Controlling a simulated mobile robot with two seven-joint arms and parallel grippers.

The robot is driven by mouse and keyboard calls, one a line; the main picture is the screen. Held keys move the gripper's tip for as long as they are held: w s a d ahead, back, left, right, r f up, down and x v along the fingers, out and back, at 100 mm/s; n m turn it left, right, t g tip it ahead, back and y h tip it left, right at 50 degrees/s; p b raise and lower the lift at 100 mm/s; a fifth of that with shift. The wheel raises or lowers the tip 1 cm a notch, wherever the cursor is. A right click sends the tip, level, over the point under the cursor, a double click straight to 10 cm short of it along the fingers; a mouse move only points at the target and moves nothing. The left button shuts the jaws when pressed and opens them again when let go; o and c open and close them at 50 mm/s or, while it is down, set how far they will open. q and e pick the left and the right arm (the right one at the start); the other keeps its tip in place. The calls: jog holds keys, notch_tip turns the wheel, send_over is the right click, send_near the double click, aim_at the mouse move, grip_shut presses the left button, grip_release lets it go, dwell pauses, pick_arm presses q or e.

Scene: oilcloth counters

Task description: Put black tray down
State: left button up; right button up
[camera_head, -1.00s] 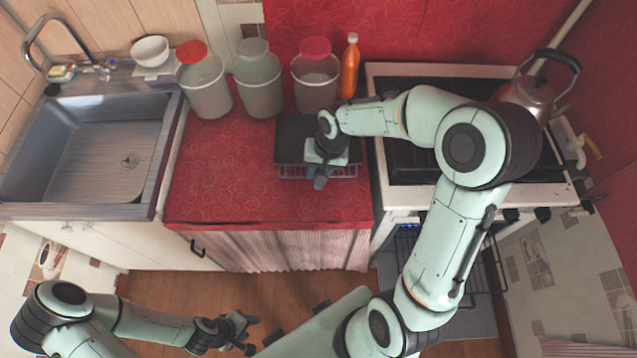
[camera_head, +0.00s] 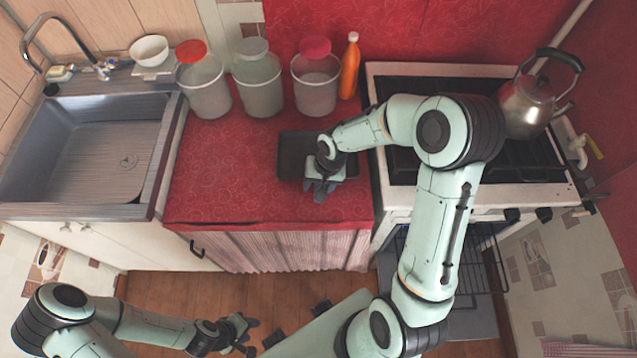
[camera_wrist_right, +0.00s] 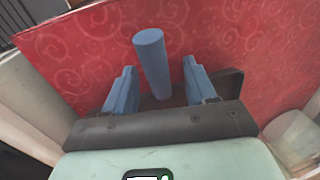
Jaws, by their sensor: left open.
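The black tray (camera_head: 291,157) lies flat on the red counter, left of the stove. My right gripper (camera_head: 320,190) is over the tray's front right part and hides some of it. There, a dark corner of the tray (camera_wrist_right: 232,83) shows behind the gripper. Whether a finger still touches the tray cannot be told. My left gripper (camera_head: 240,334) is open and empty, low over the floor in front of the cabinets.
Several lidded containers, including a red-lidded one (camera_head: 204,88), and an orange bottle (camera_head: 349,68) stand behind the tray. The stove (camera_head: 470,200) with a kettle (camera_head: 527,106) is on the right, the sink (camera_head: 90,150) on the left. The counter left of the tray is clear.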

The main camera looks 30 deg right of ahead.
pick_arm(q)
jog(key=shift+w+r+p, duration=0.45)
jog(key=shift+w+r, duration=0.05)
jog(key=shift+r, duration=0.15)
pick_arm(e)
notch_tip(320, 180, up, 12)
jog(key=s+d, duration=0.1)
jog(key=d, duration=0.1)
jog(key=shift+s, duration=0.2)
jog(key=shift+f, duration=0.15)
